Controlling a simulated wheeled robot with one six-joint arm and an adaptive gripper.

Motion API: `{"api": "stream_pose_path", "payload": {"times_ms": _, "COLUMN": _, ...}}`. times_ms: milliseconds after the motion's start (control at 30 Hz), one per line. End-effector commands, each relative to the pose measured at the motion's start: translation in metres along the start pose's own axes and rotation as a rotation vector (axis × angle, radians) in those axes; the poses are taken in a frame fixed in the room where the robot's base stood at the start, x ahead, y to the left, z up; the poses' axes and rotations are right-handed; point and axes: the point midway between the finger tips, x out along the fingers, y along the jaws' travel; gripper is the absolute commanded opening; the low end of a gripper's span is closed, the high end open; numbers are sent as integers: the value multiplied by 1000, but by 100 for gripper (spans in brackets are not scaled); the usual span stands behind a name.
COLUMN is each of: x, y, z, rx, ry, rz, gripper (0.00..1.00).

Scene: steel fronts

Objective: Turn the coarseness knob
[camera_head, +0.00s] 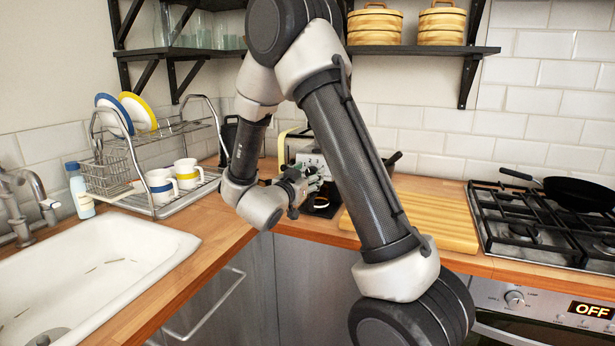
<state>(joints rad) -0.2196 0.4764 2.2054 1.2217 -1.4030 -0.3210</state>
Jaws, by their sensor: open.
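A cream and steel appliance (284,144) stands on the counter in the corner, partly hidden behind my arm. Its pale front panel (313,160) shows small dark marks, but I cannot pick out the coarseness knob among them. My gripper (308,182) is open and close in front of the appliance's lower front. I cannot tell whether its fingertips touch anything. A dark cup or tray holding something dark (322,203) sits low, just right of my gripper.
A wooden cutting board (440,222) lies to the right, beside the gas hob (540,228) with a black pan (580,194). A dish rack (190,190) with mugs and plates stands left, behind the white sink (170,247). A shelf hangs above.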

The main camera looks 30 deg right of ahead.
Motion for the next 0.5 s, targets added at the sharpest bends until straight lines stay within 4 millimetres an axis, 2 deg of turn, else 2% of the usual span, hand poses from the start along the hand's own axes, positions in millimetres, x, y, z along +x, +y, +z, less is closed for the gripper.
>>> {"api": "stream_pose_path", "payload": {"times_ms": 67, "x": 0, "y": 0, "z": 0, "rx": 0, "ry": 0, "rz": 0, "gripper": 52}}
{"api": "stream_pose_path", "payload": {"times_ms": 300, "x": 0, "y": 0, "z": 0, "rx": 0, "ry": 0, "rz": 0, "gripper": 9}}
{"api": "stream_pose_path", "payload": {"times_ms": 500, "x": 0, "y": 0, "z": 0, "rx": -5, "ry": 0, "rz": 0, "gripper": 8}}
